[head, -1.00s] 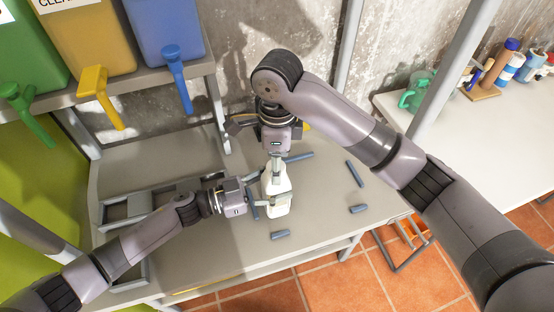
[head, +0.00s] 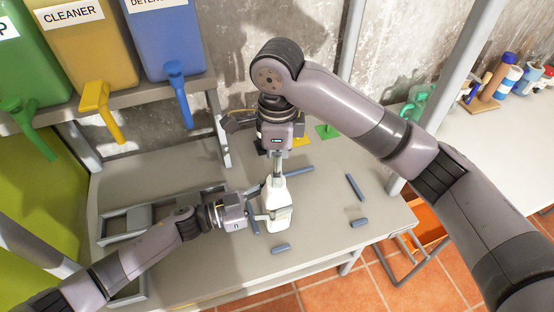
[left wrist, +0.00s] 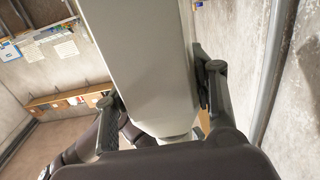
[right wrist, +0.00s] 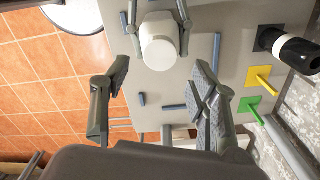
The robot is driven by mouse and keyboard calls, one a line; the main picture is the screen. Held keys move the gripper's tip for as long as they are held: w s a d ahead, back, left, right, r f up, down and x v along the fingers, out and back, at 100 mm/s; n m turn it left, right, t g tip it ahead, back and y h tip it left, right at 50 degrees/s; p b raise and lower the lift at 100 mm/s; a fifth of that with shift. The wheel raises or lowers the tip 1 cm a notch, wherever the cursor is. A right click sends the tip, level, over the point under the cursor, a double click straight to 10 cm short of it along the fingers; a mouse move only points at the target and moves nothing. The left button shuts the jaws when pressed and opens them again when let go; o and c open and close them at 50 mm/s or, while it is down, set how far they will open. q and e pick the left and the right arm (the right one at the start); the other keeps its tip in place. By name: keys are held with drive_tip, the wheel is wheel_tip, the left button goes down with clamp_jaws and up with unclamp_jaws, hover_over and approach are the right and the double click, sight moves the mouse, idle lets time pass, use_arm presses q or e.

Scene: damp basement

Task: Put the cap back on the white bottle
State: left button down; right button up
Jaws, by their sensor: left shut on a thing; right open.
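The white bottle (head: 279,216) stands upright on the grey table in the head view. My left gripper (head: 257,214) is shut on its body from the left; the body also fills the space between the fingers in the left wrist view (left wrist: 145,55). In the right wrist view, a white round cap (right wrist: 160,52) appears on top of the bottle, seen from above; how firmly it sits I cannot tell. My right gripper (head: 277,172) is above the bottle. Its fingers are spread wide and empty in the right wrist view (right wrist: 160,80), apart from the cap.
Several blue-grey bars (head: 355,187) lie around the bottle. A grey frame (head: 125,224) lies at left. Yellow (right wrist: 262,76) and green (right wrist: 249,106) plates with posts stand at the back, beside a black-and-white cylinder (right wrist: 290,48). Dispensers (head: 165,40) hang over the table's back left.

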drive_tip(key=n, duration=0.6)
drive_tip(key=shift+a+r+n, duration=0.2)
drive_tip(key=shift+r+n, duration=0.1)
drive_tip(key=shift+r, duration=0.05)
drive_tip(key=n, duration=0.4)
drive_tip(key=shift+a+r+n, duration=0.1)
drive_tip(key=shift+r+n, duration=0.05)
drive_tip(key=shift+n, duration=0.15)
drive_tip(key=n, duration=0.6)
drive_tip(key=shift+a+r+n, duration=0.1)
drive_tip(key=shift+r+n, duration=0.15)
drive_tip(key=shift+n, duration=0.05)
drive_tip(key=n, duration=0.4)
drive_tip(key=shift+r, duration=0.1)
drive_tip(key=n, duration=0.4)
drive_tip(key=shift+r+n, duration=0.15)
drive_tip(key=shift+n, duration=0.15)
drive_tip(key=n, duration=0.6)
drive_tip(key=shift+r+n, duration=0.2)
drive_tip(key=shift+n, duration=0.1)
drive_tip(key=n, duration=0.6)
drive_tip(key=shift+r, duration=0.2)
drive_tip(key=n, duration=0.5)
drive_tip(key=shift+d+r+n, duration=0.1)
drive_tip(key=shift+d+n, duration=0.2)
